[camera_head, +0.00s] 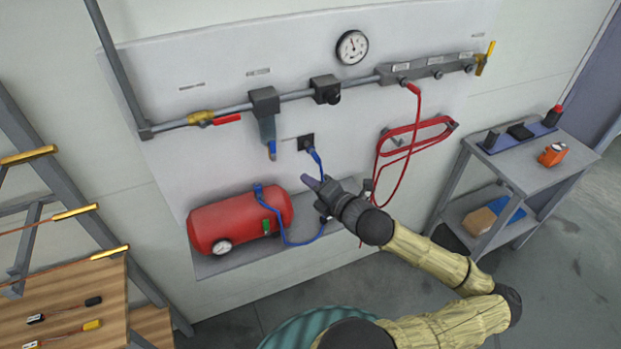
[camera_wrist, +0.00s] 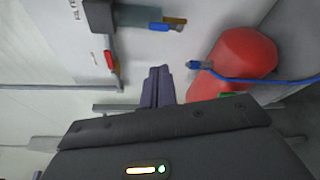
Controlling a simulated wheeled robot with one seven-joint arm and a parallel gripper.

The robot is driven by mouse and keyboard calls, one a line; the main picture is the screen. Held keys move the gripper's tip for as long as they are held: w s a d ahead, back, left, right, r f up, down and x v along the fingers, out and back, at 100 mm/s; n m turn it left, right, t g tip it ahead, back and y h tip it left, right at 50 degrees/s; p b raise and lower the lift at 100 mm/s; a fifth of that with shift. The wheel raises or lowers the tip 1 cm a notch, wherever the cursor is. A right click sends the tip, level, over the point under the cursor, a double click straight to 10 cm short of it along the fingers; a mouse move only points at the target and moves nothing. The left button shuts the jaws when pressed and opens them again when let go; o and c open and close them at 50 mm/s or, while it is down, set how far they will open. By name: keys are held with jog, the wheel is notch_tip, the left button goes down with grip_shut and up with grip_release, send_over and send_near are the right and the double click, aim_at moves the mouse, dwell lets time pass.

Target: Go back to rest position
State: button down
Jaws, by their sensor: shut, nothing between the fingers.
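My gripper (camera_head: 314,184) is held out in front of the wall panel (camera_head: 200,150), just right of the red air tank (camera_head: 235,217). Its fingers are shut with nothing between them. In the wrist view the closed purple-grey fingers (camera_wrist: 158,85) point toward the panel, left of the red tank (camera_wrist: 232,62). My arm reaches in from the lower right in the head view. The gripper hides a part of the panel and shelf behind it. I cannot tell whether it touches anything there.
A blue hose (camera_head: 288,240) runs from the tank to a black wall socket (camera_head: 306,143). A red hose (camera_head: 413,130) hangs on the panel. A pipe with valves and a gauge (camera_head: 352,47) is above. A grey side table (camera_head: 520,165) stands right, a wooden bench (camera_head: 75,300) and ladder left.

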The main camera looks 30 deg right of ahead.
dwell(0.4)
jog(key=a+f+n+g+y+b, duration=0.1)
jog(key=a+f+n+g+y, duration=0.2)
jog(key=a+f+n, duration=0.35)
jog(key=a+f+n+g+y, duration=0.35)
jog(key=a+n, duration=0.45)
jog(key=a, duration=0.3)
jog(key=s+a+f+n+g+h+b, duration=0.1)
jog(key=s+a+f+n+g, duration=0.2)
jog(key=n, duration=0.4)
jog(key=s+a+f+n+g+h, duration=0.1)
jog(key=s+f+n+g+h, duration=0.1)
jog(key=s+f+n+g, duration=0.45)
jog(key=d+r+n+t+h+b, duration=0.1)
jog(key=d+r+n+h, duration=0.1)
jog(key=r+n, duration=0.7)
jog(key=d+r+n+t+h+b, duration=0.1)
jog(key=r+n+h, duration=0.3)
jog(key=r+n, duration=0.5)
jog(key=shift+s+d+r+n, duration=0.3)
jog(key=shift+d+n, duration=0.35)
jog(key=shift+n, duration=0.45)
